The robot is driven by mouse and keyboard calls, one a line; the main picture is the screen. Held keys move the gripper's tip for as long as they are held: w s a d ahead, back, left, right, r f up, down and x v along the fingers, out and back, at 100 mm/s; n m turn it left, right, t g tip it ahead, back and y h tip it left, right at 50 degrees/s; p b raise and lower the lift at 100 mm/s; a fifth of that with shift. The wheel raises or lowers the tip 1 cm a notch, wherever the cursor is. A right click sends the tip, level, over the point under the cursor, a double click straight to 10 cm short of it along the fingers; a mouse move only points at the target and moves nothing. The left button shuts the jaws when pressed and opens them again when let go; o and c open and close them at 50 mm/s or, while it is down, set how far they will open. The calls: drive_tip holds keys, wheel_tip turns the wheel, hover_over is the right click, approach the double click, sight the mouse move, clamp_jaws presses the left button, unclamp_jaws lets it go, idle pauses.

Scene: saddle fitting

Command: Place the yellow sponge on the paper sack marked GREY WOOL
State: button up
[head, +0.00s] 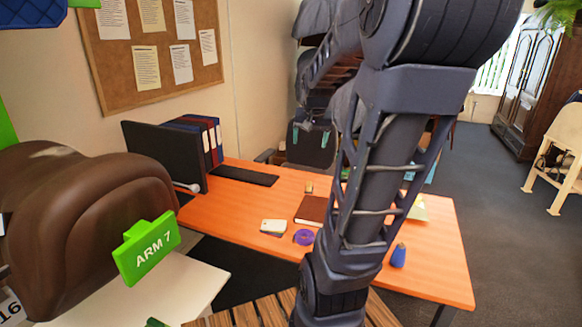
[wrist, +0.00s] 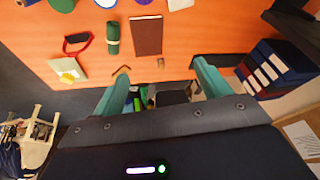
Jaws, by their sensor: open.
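My gripper (wrist: 160,66) is open and empty above the orange desk's edge, its two teal fingers wide apart in the wrist view. In the head view my arm hides most of it. A small yellow piece (wrist: 68,77) lies on a pale cream sheet or packet (wrist: 56,70) at the desk's left edge in the wrist view. It also shows right of my arm in the head view (head: 421,201). I cannot tell whether it is the sponge. I see no sack with readable GREY WOOL lettering.
The orange desk (head: 440,270) holds a brown book (head: 311,210), purple tape roll (head: 304,237), blue bottle (head: 398,255), a green roll (wrist: 112,38) and a red loop (wrist: 77,43). A monitor (head: 160,155) and binders (head: 212,140) stand left.

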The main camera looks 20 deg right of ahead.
drive_tip(key=s+a+n, duration=0.5)
drive_tip(key=s+a, duration=0.8)
drive_tip(key=s, duration=0.1)
drive_tip(key=shift+s+f+n+y, duration=0.3)
drive_tip(key=shift+s+f+y, duration=0.05)
drive_tip(key=shift+f+y, duration=0.05)
